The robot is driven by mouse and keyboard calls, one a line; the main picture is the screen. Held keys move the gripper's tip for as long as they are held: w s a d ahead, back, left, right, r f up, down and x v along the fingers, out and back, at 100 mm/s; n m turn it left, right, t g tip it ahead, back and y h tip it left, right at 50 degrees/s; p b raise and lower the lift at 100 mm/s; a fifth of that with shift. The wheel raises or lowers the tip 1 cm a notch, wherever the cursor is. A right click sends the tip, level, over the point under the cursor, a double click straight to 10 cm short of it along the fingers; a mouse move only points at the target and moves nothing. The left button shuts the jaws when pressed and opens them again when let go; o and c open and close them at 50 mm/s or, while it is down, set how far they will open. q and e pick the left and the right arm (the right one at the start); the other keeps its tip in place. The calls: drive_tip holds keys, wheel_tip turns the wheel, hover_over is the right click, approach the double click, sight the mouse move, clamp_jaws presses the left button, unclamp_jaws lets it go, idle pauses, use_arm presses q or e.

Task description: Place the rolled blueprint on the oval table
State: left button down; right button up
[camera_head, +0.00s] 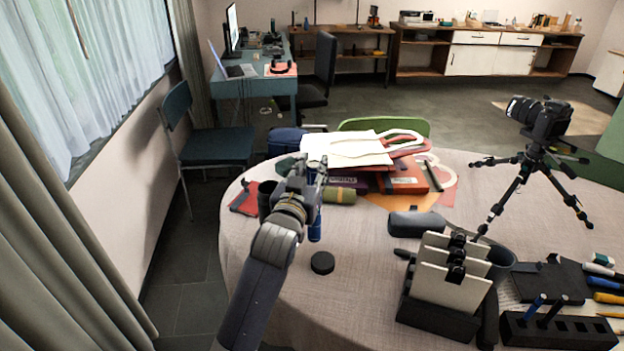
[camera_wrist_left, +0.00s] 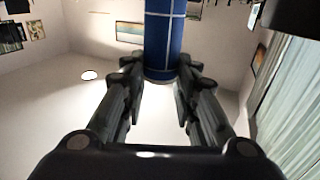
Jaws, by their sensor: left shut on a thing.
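The rolled blueprint is a blue tube with thin white lines. It stands upright between the fingertips of my left gripper in the left wrist view (camera_wrist_left: 164,38). In the head view its lower end (camera_head: 315,228) shows below my left gripper (camera_head: 308,180), which is shut on it and hides much of the rest. The oval table (camera_head: 345,310) has a pale beige cloth, and the blueprint is over its left part. I cannot tell whether its lower end touches the cloth. My right gripper is not in view.
A black round puck (camera_head: 322,262) lies near the blueprint. A black case (camera_head: 416,223), card holder (camera_head: 438,315) and camera tripod (camera_head: 520,180) stand right. The front-left cloth is clear.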

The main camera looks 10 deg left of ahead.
sight(312, 181)
use_arm(q)
drive_tip(key=shift+w, duration=0.3)
drive_tip(key=shift+f, duration=1.75)
drive_tip(key=shift+f, duration=0.2)
drive_tip(key=c, duration=1.2)
unclamp_jaws()
drive_tip(key=shift+c, duration=0.2)
drive_tip(key=shift+r, duration=0.1)
drive_tip(key=shift+s+r, duration=0.1)
drive_tip(key=shift+r, duration=0.05)
drive_tip(key=shift+s+a, duration=0.1)
drive_tip(key=shift+s, duration=0.2)
drive_tip(key=s+a, duration=0.1)
drive_tip(key=s, duration=1)
drive_tip(key=shift+s+a+b, duration=0.15)
drive_tip(key=shift+b, duration=0.15)
